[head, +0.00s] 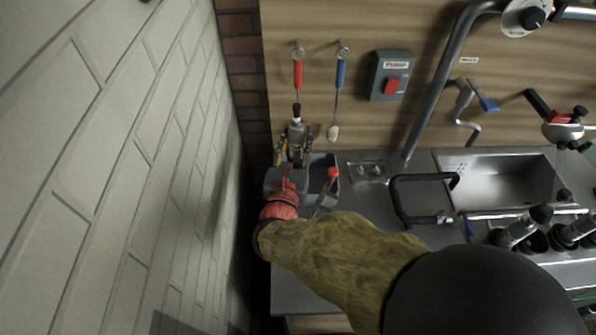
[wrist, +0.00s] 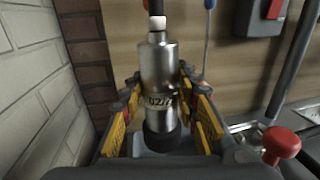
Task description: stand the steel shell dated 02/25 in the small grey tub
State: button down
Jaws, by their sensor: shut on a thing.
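A steel shell (head: 296,132) with a black base and a white and black top stands upright in my gripper (head: 294,151). In the wrist view the shell (wrist: 158,68) sits between the yellow finger pads of my gripper (wrist: 165,112). Its label reads "02/2"; the last digit is partly hidden by a finger. The small grey tub (head: 319,163) is on the counter at the left end, partly hidden by my gripper and arm. The shell appears over or beside the tub's left part; its height above the tub floor cannot be told.
A red-knobbed lever (head: 333,173) is close right of my gripper. Brushes with red (head: 298,74) and blue (head: 340,73) handles hang behind. A white brick wall (head: 130,150) is close on the left. A sink (head: 500,182) and other shells (head: 518,229) are at right.

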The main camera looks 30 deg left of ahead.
aim_at(297, 167)
notch_tip(297, 167, down, 11)
jog(key=b, duration=0.3)
jog(key=shift+r, duration=0.15)
jog(key=shift+b, duration=0.3)
jog(key=c, duration=1.3)
grip_release()
jog(key=shift+f, duration=0.2)
jog(key=shift+c, duration=0.2)
jog(key=shift+r, duration=0.1)
jog(key=shift+s+r, duration=0.1)
jog(key=p+v, duration=0.3)
jog(key=v, duration=0.7)
jog(key=shift+s, duration=0.25)
jog(key=shift+s+d, duration=0.35)
jog(key=shift+s, duration=0.25)
